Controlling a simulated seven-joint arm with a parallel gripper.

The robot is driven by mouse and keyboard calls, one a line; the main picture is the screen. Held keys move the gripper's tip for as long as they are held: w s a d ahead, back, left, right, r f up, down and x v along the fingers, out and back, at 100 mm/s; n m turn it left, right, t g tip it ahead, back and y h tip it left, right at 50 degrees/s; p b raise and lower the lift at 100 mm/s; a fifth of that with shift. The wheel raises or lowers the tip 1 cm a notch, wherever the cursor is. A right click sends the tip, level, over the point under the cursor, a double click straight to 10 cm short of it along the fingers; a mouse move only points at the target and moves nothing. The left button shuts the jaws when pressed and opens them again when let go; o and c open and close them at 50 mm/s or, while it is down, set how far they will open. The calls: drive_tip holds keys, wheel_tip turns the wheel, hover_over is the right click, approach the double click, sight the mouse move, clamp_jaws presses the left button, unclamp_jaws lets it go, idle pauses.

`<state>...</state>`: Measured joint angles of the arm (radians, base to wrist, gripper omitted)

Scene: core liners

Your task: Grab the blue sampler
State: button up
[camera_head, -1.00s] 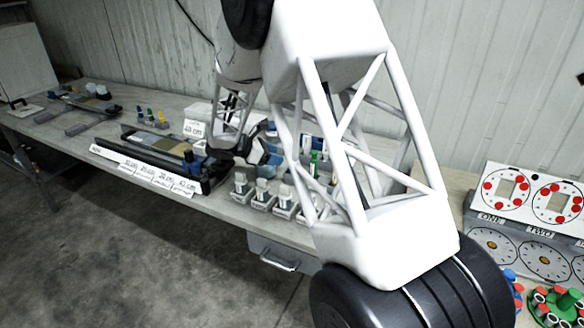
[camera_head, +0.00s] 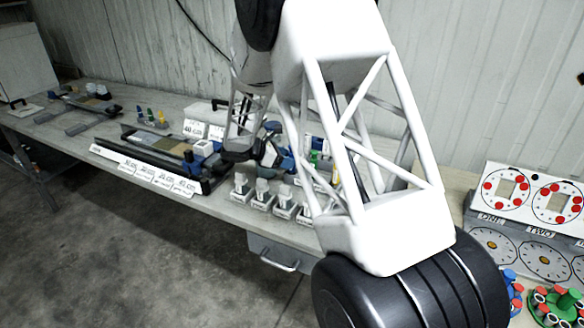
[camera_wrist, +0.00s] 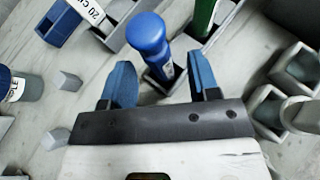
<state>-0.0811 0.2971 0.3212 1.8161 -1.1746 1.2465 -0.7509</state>
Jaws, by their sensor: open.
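The blue sampler (camera_wrist: 148,36) stands in a grey holder (camera_wrist: 161,80) in the wrist view, with its round blue top leaning toward the upper left. My gripper (camera_wrist: 163,82) is open, with one blue finger on each side of the sampler. The sampler's top shows beyond the fingertips and its lower part lies between them. I cannot tell whether either finger touches it. In the head view my gripper (camera_head: 268,150) is over the workbench, and my arm hides most of the sampler area.
A green sampler (camera_wrist: 203,18) stands just right of the blue one. Grey holders with pale pieces (camera_wrist: 290,70) are at the right. In the head view, a long tray (camera_head: 165,150) lies left of my gripper.

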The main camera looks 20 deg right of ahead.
drive_tip(key=shift+x, duration=1.45)
drive_tip(key=c, duration=1)
drive_tip(key=shift+r, duration=0.1)
drive_tip(key=shift+r, duration=4.95)
drive_tip(key=shift+w+a, duration=0.1)
